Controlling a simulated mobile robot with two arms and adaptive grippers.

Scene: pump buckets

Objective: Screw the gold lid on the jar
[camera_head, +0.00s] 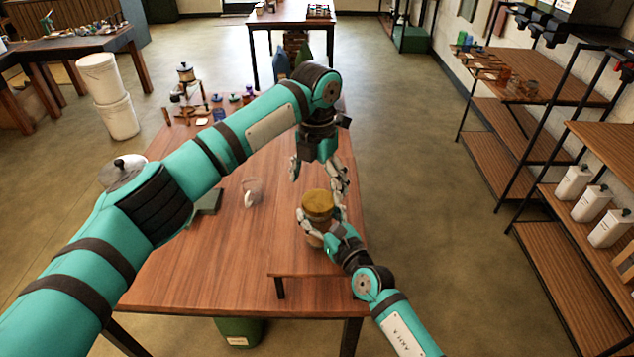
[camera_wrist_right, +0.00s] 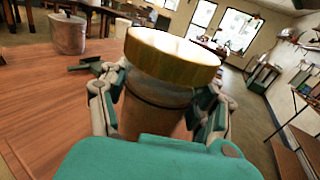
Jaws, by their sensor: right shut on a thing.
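The jar (camera_head: 318,228) stands near the right edge of the wooden table, with the round gold lid (camera_head: 318,203) over its mouth. My right gripper (camera_head: 323,220) is shut on the jar's sides, below the lid. In the right wrist view the lid (camera_wrist_right: 172,55) sits on top of the brown-looking jar (camera_wrist_right: 155,112), between the fingers of my right gripper (camera_wrist_right: 160,100). I cannot tell how tightly the lid is seated. My left gripper (camera_head: 318,178) points down above and slightly behind the lid, its fingers spread, empty and apart from the lid.
Several small items, including a blue-lidded pot (camera_head: 219,114), stand at the far end. White buckets (camera_head: 108,95) stand on the floor at left. The table's front middle is clear.

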